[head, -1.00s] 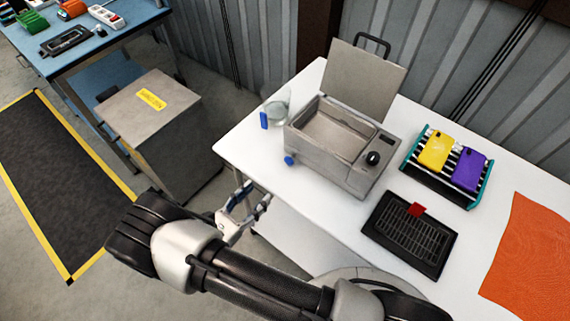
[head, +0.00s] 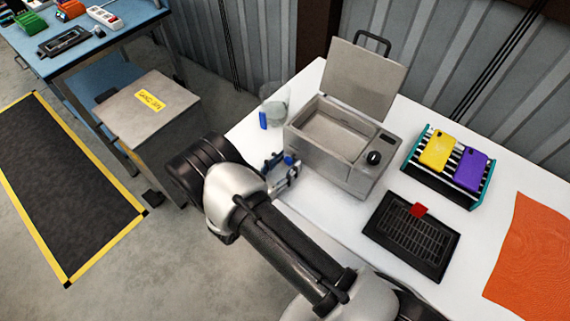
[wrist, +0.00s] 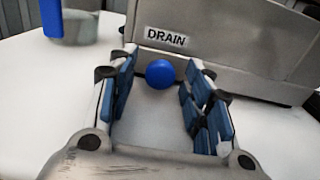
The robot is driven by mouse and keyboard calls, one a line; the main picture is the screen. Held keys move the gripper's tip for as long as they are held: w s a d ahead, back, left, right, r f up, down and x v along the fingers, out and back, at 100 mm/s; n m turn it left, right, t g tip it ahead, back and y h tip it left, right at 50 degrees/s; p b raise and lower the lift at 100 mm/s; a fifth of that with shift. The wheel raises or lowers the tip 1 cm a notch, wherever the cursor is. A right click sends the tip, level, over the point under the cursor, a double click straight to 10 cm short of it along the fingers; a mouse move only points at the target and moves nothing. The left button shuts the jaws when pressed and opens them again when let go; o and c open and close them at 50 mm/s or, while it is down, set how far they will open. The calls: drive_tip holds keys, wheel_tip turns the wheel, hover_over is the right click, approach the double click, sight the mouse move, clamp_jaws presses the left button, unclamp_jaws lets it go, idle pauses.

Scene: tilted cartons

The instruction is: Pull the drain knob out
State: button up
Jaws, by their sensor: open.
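The drain knob (wrist: 160,73) is a round blue knob low on the front wall of a grey metal tank (head: 346,165), just under a DRAIN label (wrist: 167,39). In the wrist view my gripper (wrist: 160,92) is open, with blue pads on either side. The knob shows between the far ends of the fingers; I cannot tell whether any pad touches it. In the head view my gripper (head: 282,172) is at the tank's left front corner, and the knob is hidden behind it.
The tank's lid (head: 366,80) stands open. A clear jug with a blue handle (head: 275,108) stands left of the tank. A black grated tray (head: 410,236) with a red tab, a rack with yellow and purple items (head: 446,180) and an orange cloth (head: 532,255) lie to the right.

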drive_tip(key=shift+c, duration=0.5)
clamp_jaws()
